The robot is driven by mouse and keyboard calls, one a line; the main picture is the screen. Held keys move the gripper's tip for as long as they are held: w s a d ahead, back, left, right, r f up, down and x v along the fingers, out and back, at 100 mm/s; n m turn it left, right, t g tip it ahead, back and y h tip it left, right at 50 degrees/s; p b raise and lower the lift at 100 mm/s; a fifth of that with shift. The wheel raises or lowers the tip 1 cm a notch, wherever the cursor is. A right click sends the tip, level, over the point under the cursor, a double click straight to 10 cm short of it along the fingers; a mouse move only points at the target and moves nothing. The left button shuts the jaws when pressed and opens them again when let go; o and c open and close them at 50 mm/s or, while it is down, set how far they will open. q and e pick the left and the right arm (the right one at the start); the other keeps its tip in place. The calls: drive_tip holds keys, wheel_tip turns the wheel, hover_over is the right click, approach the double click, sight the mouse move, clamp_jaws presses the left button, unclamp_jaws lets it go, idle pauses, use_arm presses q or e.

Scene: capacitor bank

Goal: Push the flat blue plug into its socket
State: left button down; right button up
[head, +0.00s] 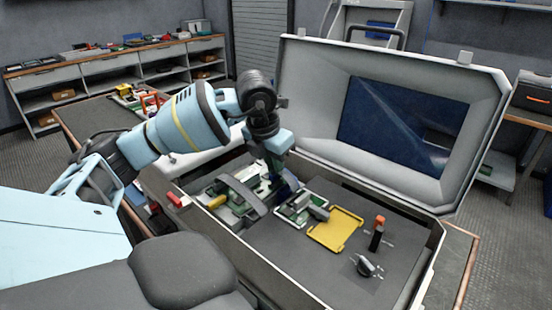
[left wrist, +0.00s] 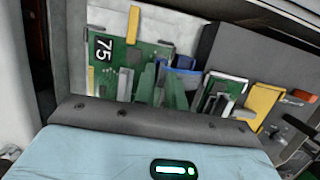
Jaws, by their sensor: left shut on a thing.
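My left gripper (head: 279,176) points down into the open grey case, over the green circuit boards. It is shut on the flat blue plug (head: 291,183), which shows dark blue at its fingertips. In the left wrist view the green fingers (left wrist: 160,88) reach forward, and the blue plug (left wrist: 184,66) shows just beyond them, beside a green board (left wrist: 110,55) marked 75. The socket is hidden by the gripper and the plug, so I cannot tell whether they touch. My right gripper is not in view.
The case (head: 290,262) has a raised lid (head: 315,75) with a dark panel behind the gripper. A grey curved handle (head: 245,196) stands close on the left. A yellow frame (head: 336,229), an orange-topped black post (head: 377,234) and a knob (head: 365,267) are to the right.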

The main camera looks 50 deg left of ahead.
use_arm(q)
drive_tip(key=shift+f, duration=0.45)
drive_tip(key=c, duration=1.4)
unclamp_jaws()
drive_tip(key=shift+o, duration=0.2)
drive_tip(key=v, duration=0.8)
drive_tip(key=shift+f, duration=0.1)
